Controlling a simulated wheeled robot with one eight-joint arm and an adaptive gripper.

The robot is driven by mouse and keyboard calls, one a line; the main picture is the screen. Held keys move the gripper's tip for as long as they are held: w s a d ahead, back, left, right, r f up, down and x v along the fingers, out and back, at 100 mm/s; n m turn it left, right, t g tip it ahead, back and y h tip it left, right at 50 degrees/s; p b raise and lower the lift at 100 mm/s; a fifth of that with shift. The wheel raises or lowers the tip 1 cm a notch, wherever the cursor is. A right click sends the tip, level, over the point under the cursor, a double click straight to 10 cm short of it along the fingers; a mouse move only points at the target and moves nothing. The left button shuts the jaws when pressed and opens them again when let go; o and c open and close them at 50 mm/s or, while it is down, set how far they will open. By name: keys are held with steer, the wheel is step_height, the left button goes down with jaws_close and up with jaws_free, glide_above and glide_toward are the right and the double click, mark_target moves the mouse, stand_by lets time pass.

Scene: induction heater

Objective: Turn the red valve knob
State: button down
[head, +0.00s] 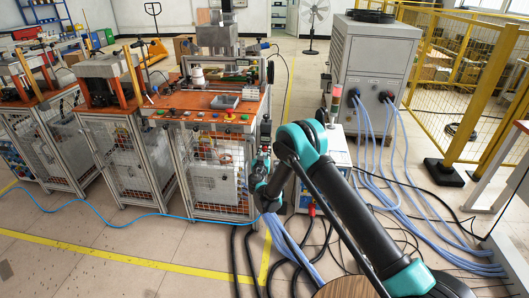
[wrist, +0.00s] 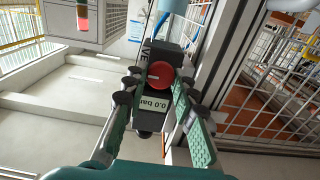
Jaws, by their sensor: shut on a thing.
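The red valve knob (wrist: 161,75) shows in the middle of the wrist view, round and on the front of a dark valve body (wrist: 152,119). A label on the body reads "0.0 bar". My gripper (wrist: 158,82) has one finger on each side of the knob, with the fingertips closed in on it. In the head view, my gripper (head: 266,160) is at the right side of the orange-topped workbench (head: 190,103), low beside its frame.
A grey cabinet unit (head: 368,65) with blue hoses (head: 385,150) stands behind to the right. A white box (head: 336,168) stands behind my arm. Black cables lie on the floor. A yellow mesh fence (head: 450,60) is at the right.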

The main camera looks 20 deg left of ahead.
steer(key=shift+n, duration=0.4)
steer(key=n, duration=0.4)
steer(key=shift+a, duration=0.1)
steer(key=n, duration=0.4)
steer(key=shift+s+f, duration=0.1)
steer(key=n, duration=0.5)
steer(key=shift+a+f+n, duration=0.1)
steer(key=shift+n, duration=1.9)
steer(key=c, duration=1.2)
jaws_free()
